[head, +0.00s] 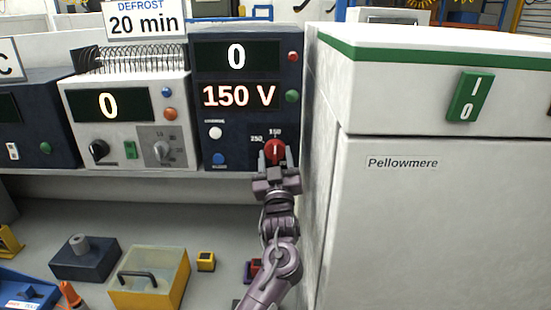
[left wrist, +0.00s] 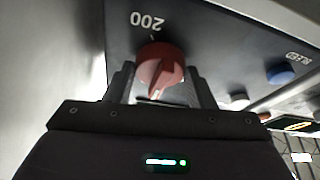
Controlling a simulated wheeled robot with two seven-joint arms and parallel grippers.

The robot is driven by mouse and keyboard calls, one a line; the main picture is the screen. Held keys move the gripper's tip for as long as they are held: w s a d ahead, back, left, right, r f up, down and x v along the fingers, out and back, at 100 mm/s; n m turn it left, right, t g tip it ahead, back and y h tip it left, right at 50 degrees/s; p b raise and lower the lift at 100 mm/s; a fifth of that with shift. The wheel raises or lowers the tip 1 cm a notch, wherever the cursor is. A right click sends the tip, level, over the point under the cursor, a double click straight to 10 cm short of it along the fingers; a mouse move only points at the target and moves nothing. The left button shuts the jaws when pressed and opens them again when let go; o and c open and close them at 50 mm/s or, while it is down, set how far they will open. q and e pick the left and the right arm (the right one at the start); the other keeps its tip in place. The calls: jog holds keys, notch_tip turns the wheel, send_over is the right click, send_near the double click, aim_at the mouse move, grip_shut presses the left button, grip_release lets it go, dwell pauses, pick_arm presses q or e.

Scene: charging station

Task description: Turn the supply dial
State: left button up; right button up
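The red supply dial (head: 275,150) is at the lower right of the dark supply unit (head: 207,125), with printed marks 250 and 150 above it. My left gripper (head: 275,161) is at the dial from below, one finger on each side. In the left wrist view the red dial (left wrist: 161,68) fills the space between the fingertips of my left gripper (left wrist: 161,80), and the fingers appear to touch its sides. A mark 200 shows upside down beyond it. The unit's displays (head: 238,95) read 0 and 150 V. My right gripper is not in view.
A white cabinet (head: 430,220) with a green switch (head: 467,97) stands close to the right of the dial. A white unit (head: 130,120) stands left of the supply unit. Below lie a yellow box (head: 150,292) and a dark block (head: 87,262).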

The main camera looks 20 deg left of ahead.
pick_arm(q)
jog(key=c, duration=0.3)
jog(key=m+h+p, duration=0.1)
jog(key=m, duration=0.1)
jog(key=m+h, duration=0.1)
jog(key=m, duration=0.1)
jog(key=shift+a+r+t+p, duration=0.15)
jog(key=shift+r+t+p, duration=0.05)
jog(key=shift+t+p, duration=0.15)
jog(key=shift+c, duration=0.2)
jog(key=m+h+p, duration=0.1)
jog(key=m+h, duration=0.1)
jog(key=m, duration=0.2)
jog(key=shift+f+h, duration=0.1)
jog(key=shift+h, duration=0.2)
jog(key=shift+f, duration=0.1)
jog(key=o, duration=1)
jog(key=shift+c, duration=0.2)
jog(key=shift+s, duration=0.15)
jog(key=b+v, duration=0.3)
jog(key=v, duration=0.4)
jog(key=shift+s+f, duration=0.2)
jog(key=shift+s, duration=0.05)
